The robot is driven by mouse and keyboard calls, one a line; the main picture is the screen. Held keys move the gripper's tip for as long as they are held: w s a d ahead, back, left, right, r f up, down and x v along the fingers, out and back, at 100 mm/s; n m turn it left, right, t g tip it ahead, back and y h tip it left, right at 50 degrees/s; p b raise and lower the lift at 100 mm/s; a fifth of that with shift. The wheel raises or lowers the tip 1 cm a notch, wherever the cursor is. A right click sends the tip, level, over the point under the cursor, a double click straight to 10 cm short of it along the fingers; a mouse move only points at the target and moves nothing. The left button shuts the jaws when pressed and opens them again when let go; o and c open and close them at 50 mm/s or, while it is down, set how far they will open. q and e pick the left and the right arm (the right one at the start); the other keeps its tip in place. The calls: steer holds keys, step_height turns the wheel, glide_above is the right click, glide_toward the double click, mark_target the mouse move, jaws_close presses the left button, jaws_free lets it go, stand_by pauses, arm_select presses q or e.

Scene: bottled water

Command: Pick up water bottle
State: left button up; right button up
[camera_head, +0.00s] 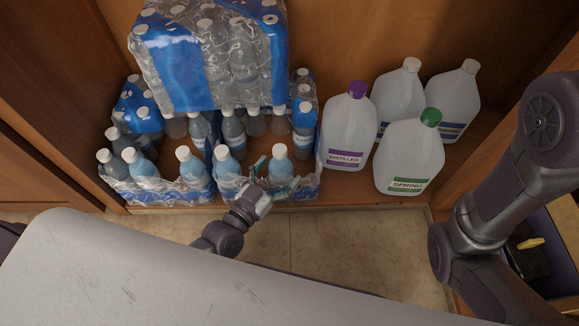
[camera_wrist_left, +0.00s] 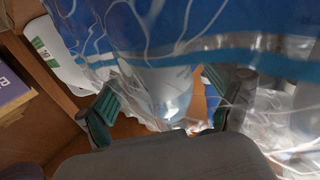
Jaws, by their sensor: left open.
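Several water bottles with white caps stand in two opened plastic-wrapped packs on the floor of a wooden cabinet. My left gripper (camera_head: 275,177) is open at the front of the right opened pack (camera_head: 228,188). A water bottle (camera_head: 279,164) stands upright at that pack's front right, just by the fingers. In the left wrist view a pale, blurred bottle shape (camera_wrist_left: 168,92) shows between the two open fingers (camera_wrist_left: 160,105), behind clear wrap. I cannot tell whether the fingers touch it. My right arm is at the right, with its gripper out of view.
A sealed blue-wrapped pack (camera_head: 190,65) lies on top of the bottles behind. Jugs stand to the right: purple-capped (camera_head: 348,130), green-capped (camera_head: 410,155) and white-capped ones behind. Torn clear wrap rims the opened packs. Tiled floor (camera_head: 330,240) in front is clear.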

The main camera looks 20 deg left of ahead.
arm_select(q)
steer(key=shift+w+d, duration=0.15)
steer(key=shift+w, duration=0.35)
steer(key=shift+s, duration=0.1)
steer(key=shift+c, duration=0.5)
steer(key=c, duration=1.4)
steer(key=shift+r, duration=0.1)
steer(key=shift+c, duration=0.8)
